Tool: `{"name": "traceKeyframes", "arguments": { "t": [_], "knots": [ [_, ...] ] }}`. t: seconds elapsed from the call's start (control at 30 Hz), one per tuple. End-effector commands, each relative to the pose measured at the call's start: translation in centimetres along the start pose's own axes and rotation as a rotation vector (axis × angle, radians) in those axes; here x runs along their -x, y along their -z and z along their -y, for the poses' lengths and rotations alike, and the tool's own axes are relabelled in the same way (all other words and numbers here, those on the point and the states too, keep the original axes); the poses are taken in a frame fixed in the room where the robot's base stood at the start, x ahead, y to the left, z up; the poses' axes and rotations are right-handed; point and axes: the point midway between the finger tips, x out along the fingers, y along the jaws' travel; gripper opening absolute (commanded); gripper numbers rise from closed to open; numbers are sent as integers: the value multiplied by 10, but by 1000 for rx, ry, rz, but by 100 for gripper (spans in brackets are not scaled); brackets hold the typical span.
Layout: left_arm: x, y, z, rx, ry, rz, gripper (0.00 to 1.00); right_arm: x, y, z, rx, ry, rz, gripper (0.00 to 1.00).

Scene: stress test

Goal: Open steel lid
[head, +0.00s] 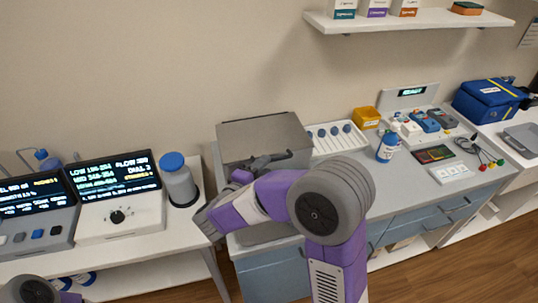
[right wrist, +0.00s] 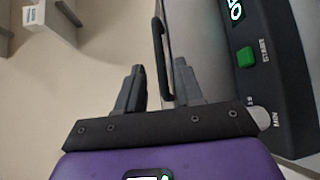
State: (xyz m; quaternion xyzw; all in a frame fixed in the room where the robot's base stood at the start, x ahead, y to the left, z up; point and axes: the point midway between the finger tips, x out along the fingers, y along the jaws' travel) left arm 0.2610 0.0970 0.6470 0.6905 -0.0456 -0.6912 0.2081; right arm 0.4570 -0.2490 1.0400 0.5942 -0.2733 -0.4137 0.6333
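The steel lid (head: 262,132) is the grey metal top of a box-shaped device on the counter, in the middle of the head view. It looks closed. Its dark bar handle (right wrist: 161,55) shows in the right wrist view. My right gripper (right wrist: 159,78) is open, with one finger on each side of the handle's lower end; I cannot tell whether either touches it. In the head view, my right gripper (head: 262,164) is at the front of the device, which my arm partly hides. My left gripper is out of view.
The device's control panel with a green START button (right wrist: 246,57) is right of the fingers in the wrist view. A blue-capped canister (head: 179,182) stands left of the device. A white rack (head: 336,150) stands right of it. A wall shelf (head: 420,20) hangs above.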

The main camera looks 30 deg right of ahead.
Motion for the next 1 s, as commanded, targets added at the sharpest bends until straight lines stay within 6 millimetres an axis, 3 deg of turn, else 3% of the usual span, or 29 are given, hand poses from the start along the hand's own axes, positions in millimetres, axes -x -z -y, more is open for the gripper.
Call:
{"name": "traceKeyframes", "arguments": {
  "t": [0.1, 0.3, 0.67, 0.9, 1.0],
  "knots": [
    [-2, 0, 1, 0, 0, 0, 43, -22, -1, 1, -1, 1, 5, 36],
    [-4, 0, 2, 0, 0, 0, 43, -46, 0, 1, -1, 1, 3, 36],
    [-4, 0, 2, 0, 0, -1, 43, -54, 0, 0, 1, 2, 0, 36],
    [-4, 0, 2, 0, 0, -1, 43, -53, 0, 1, 1, 2, 1, 3],
    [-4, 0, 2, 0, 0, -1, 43, -53, 0, 1, 1, 2, 1, 0]
  ]
}}
